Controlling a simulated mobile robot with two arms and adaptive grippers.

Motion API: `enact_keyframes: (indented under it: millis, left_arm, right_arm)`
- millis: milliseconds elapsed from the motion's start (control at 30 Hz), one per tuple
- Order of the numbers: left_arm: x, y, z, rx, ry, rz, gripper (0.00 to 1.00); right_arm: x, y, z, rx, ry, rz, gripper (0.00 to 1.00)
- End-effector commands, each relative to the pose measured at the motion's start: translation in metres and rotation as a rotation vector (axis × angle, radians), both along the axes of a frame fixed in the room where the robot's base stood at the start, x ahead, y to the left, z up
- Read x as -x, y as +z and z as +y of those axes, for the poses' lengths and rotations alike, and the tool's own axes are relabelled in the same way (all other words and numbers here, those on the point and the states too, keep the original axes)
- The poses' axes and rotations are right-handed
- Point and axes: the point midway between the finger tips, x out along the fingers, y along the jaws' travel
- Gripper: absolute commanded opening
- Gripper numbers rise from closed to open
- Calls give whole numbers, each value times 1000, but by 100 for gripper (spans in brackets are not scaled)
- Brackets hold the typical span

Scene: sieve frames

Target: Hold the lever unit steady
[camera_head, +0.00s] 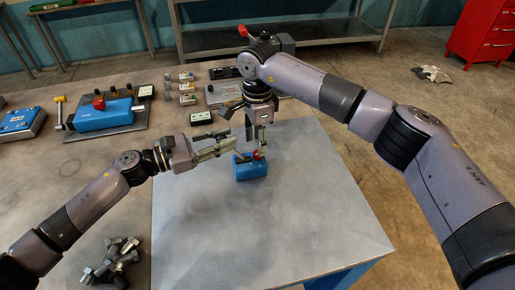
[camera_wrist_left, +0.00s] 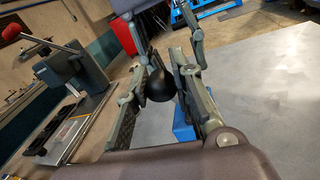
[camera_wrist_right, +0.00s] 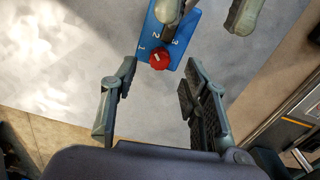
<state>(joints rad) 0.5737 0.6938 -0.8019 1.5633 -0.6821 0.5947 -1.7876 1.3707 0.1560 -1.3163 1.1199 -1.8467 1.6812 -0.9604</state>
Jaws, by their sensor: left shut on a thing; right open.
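The lever unit (camera_head: 252,170) is a small blue box upright on the grey table. It shows partly at the top of the right wrist view (camera_wrist_right: 146,50), with numbers 1, 2, 3 and a red knob (camera_wrist_right: 159,60). My left gripper (camera_head: 232,143) reaches in from the left at the unit. In the left wrist view its fingers close around a black ball (camera_wrist_left: 157,82), with the blue box partly hidden behind. My right gripper (camera_wrist_right: 158,82) is open and empty, pointing down close to the red knob, apart from it. The lever's own shaft is mostly hidden.
A blue device with a red knob (camera_head: 104,114) stands on a plate on the left bench. Small blocks and boxes (camera_head: 200,118) stand behind the left gripper. The table's front right surface (camera_head: 310,215) is clear.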

Motion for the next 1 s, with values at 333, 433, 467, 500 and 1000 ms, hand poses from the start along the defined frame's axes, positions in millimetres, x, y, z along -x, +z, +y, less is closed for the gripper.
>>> enact_keyframes:
  millis: [333, 433, 467, 500, 1000]
  left_arm:
    - [0, 1, -1, 2, -1, -1, 0]
    - [0, 1, -1, 2, -1, -1, 0]
    - [0, 1, -1, 2, -1, -1, 0]
    - [0, 1, -1, 2, -1, -1, 0]
    - [0, 1, -1, 2, -1, -1, 0]
  right_arm:
    - [0, -36, 0, -1, 0, 0, 42]
    - [0, -38, 0, -1, 0, -1, 42]
    - [0, -38, 0, 0, 0, -1, 42]
    - [0, -38, 0, 0, 0, -1, 42]
    - [0, -37, 0, 0, -1, -1, 16]
